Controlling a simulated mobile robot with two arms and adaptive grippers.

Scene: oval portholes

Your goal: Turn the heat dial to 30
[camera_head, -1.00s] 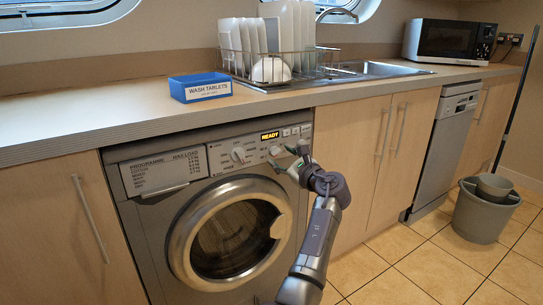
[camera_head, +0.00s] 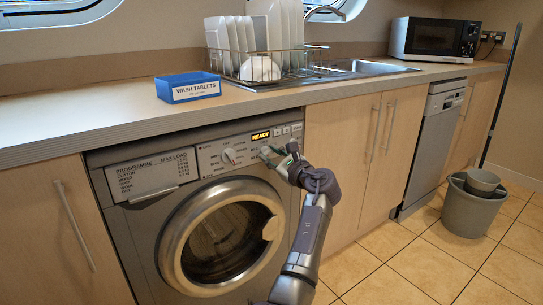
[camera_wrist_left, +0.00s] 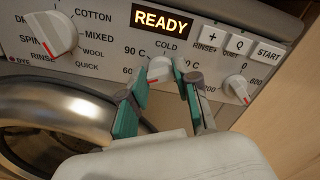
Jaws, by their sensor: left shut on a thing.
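The heat dial (camera_wrist_left: 159,69) is a small white knob on the washing machine's (camera_head: 135,225) grey panel, under the lit READY display (camera_wrist_left: 160,20). COLD is printed above it, 90 C and a partly hidden 60 to its left. The label on its right is partly covered by a finger. A red mark shows low on the dial's left side. My left gripper (camera_wrist_left: 157,92) has its green-padded fingers on either side of the dial and is shut on it. In the head view, my left gripper (camera_head: 269,156) covers most of the dial. My right gripper is not in view.
The programme dial (camera_wrist_left: 52,36) is left of the heat dial, and the spin dial (camera_wrist_left: 236,88) is right, close to a finger. Buttons (camera_wrist_left: 239,44) sit above right. The round door (camera_head: 168,250) is below. A blue tablets box (camera_head: 187,88) stands on the worktop.

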